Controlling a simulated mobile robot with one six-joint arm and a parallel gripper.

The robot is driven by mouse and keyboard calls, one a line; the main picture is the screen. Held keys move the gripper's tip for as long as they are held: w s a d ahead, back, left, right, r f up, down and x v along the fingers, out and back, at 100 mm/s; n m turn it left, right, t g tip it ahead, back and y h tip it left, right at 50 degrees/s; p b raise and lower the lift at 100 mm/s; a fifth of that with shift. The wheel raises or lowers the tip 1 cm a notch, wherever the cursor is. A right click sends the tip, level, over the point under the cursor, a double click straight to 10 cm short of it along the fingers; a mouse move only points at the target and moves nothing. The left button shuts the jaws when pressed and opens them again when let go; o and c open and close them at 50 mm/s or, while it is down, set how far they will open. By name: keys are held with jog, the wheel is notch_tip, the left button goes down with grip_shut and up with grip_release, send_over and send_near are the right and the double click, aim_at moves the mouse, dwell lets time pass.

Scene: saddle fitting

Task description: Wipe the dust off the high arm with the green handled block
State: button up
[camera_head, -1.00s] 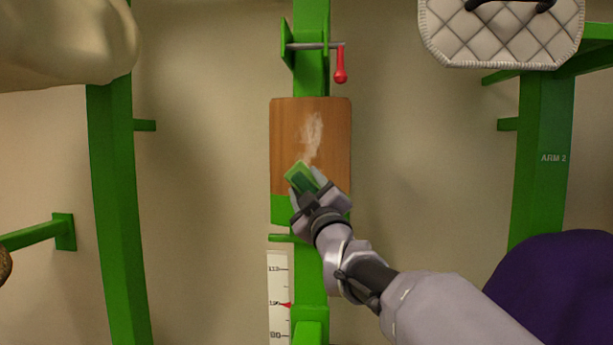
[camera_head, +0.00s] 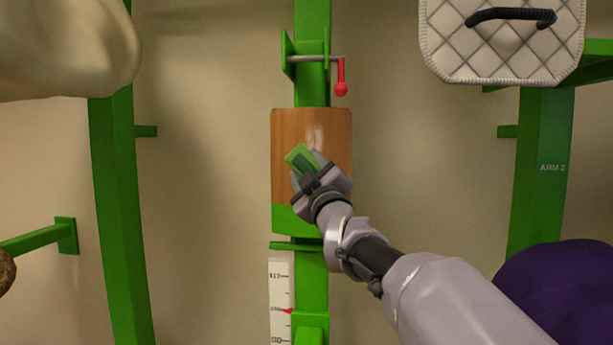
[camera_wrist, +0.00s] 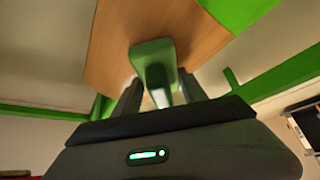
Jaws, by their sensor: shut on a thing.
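The high arm shows as a brown wooden board (camera_head: 290,135) on a green upright in the middle of the head view. A pale patch of dust (camera_head: 315,136) lies on its upper middle part. My gripper (camera_head: 312,172) is shut on the green handled block (camera_head: 299,156), which lies against or just in front of the board, below and left of the dust. In the wrist view the block (camera_wrist: 152,52) stands before the board (camera_wrist: 110,40), its handle between the fingers. Whether the block touches the board is hard to tell, and my gripper hides the board's lower right part.
A red-handled crank (camera_head: 341,82) sits on the upright above the board. A scale with a red pointer (camera_head: 282,300) is below. A quilted white pad (camera_head: 500,45) hangs upper right, a purple rounded thing (camera_head: 560,285) lower right. Green posts stand on both sides.

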jog(key=shift+r+p, duration=3.1)
jog(key=shift+r, duration=2.1)
jog(key=shift+f, duration=0.1)
jog(key=shift+s+f+b, duration=0.1)
jog(key=shift+b, duration=0.2)
jog(key=s+b, duration=0.5)
jog(key=shift+s+a, duration=0.1)
jog(key=shift+s, duration=0.25)
